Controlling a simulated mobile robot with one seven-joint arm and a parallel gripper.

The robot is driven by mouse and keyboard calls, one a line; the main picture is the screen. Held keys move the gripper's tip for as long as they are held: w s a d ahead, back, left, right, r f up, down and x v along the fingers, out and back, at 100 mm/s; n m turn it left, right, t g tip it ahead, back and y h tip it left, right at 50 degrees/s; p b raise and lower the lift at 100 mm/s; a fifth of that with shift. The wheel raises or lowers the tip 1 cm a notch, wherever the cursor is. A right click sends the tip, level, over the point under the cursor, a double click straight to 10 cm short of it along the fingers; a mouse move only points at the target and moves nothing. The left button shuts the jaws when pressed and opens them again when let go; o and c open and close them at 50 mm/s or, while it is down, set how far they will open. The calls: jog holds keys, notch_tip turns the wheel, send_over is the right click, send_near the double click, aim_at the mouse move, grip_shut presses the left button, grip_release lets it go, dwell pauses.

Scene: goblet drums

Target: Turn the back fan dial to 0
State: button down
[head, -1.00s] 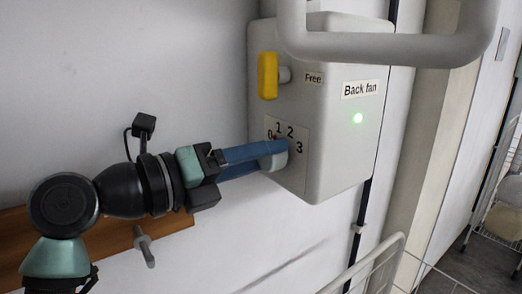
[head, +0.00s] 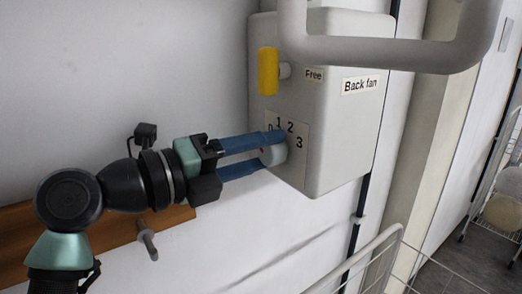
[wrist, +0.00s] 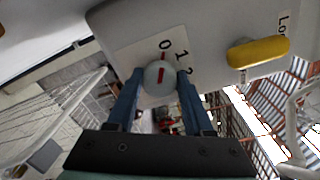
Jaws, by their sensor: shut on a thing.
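The back fan box (head: 345,130) is a pale grey case on the wall, labelled "Back fan". Its round pale dial (head: 276,155) sits low on the side face, beside a plate with 0, 1, 2 and 3. The dial also shows in the wrist view (wrist: 152,82), where its red mark lines up towards the 0. My gripper (head: 265,152) is shut on the dial, one blue finger on each side. No green light shows on the box's front. The upper finger partly covers the plate near the 0 in the head view.
A yellow lever (head: 268,71) marked "Free" sticks out above the dial. A thick grey rail (head: 390,50) crosses in front of the box top. A white wire rack (head: 375,250) stands below right. A wooden strip with a peg (head: 147,240) is on the wall.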

jog(key=shift+c, duration=1.5)
grip_release()
jog(key=shift+s+a+f+b, duration=0.1)
jog(key=shift+s+a+b, duration=0.2)
jog(key=shift+a, duration=0.2)
jog(key=b+v, duration=0.5)
jog(key=v, duration=0.7)
